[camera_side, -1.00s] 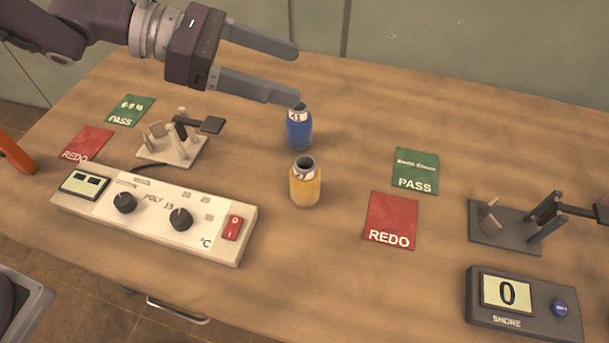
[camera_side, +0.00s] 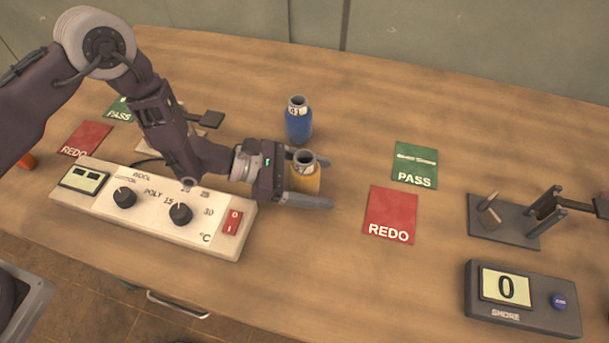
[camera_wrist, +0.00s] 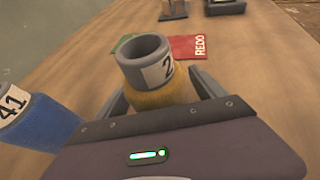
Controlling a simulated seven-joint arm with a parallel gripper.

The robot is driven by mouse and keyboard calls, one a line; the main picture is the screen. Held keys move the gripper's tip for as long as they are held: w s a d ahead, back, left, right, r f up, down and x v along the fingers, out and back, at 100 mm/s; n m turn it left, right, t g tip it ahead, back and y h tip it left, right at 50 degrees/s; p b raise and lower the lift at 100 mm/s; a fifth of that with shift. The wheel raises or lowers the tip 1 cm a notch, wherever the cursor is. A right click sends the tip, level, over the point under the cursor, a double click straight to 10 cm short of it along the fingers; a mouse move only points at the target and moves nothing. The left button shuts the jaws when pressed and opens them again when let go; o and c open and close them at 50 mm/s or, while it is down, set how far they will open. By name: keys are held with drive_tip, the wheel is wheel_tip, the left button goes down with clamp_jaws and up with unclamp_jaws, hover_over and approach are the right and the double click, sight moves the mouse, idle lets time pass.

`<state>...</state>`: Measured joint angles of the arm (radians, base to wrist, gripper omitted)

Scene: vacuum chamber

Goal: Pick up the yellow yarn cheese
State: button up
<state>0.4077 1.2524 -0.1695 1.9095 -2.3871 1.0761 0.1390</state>
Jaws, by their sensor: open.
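The yellow yarn cheese (camera_side: 306,176) is an upright yellow spool with a grey open tube on top and a white label. It stands on the wooden table between the two fingers of my gripper (camera_side: 327,182). My gripper is open, lying low and level around the yellow yarn, one finger on each side. In the wrist view the yellow yarn (camera_wrist: 160,94) sits between the fingers, its lower part hidden by my gripper body; whether the fingers touch it I cannot tell. A blue yarn cheese (camera_side: 299,122) stands just behind it, and also shows at left in the wrist view (camera_wrist: 40,124).
A white control box (camera_side: 150,205) with knobs lies left, under my arm. Green PASS (camera_side: 416,163) and red REDO (camera_side: 390,215) cards lie to the right, then a grey stand (camera_side: 505,222) and a display box (camera_side: 520,302). The table behind the blue yarn is clear.

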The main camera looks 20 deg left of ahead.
drive_tip(key=c, duration=1.5)
wheel_tip(320, 180, up, 10)
drive_tip(key=shift+r, duration=0.1)
drive_tip(key=w+a+r, duration=0.2)
drive_tip(key=a+r, duration=0.1)
drive_tip(key=a, duration=0.4)
drive_tip(key=w+a+r, duration=0.2)
drive_tip(key=a, duration=0.6)
drive_tip(key=s+a+n+t, duration=0.1)
drive_tip(key=s+a, duration=0.1)
drive_tip(key=a, duration=0.5)
drive_tip(key=s+a+n+t+y, duration=0.1)
drive_tip(key=s+a+t, duration=0.1)
drive_tip(key=a, duration=0.6)
drive_tip(key=s+a+n+t+y, duration=0.1)
drive_tip(key=s+a+n, duration=0.1)
drive_tip(key=a, duration=0.5)
drive_tip(key=shift+s+a+f, duration=0.15)
drive_tip(key=shift+s, duration=0.3)
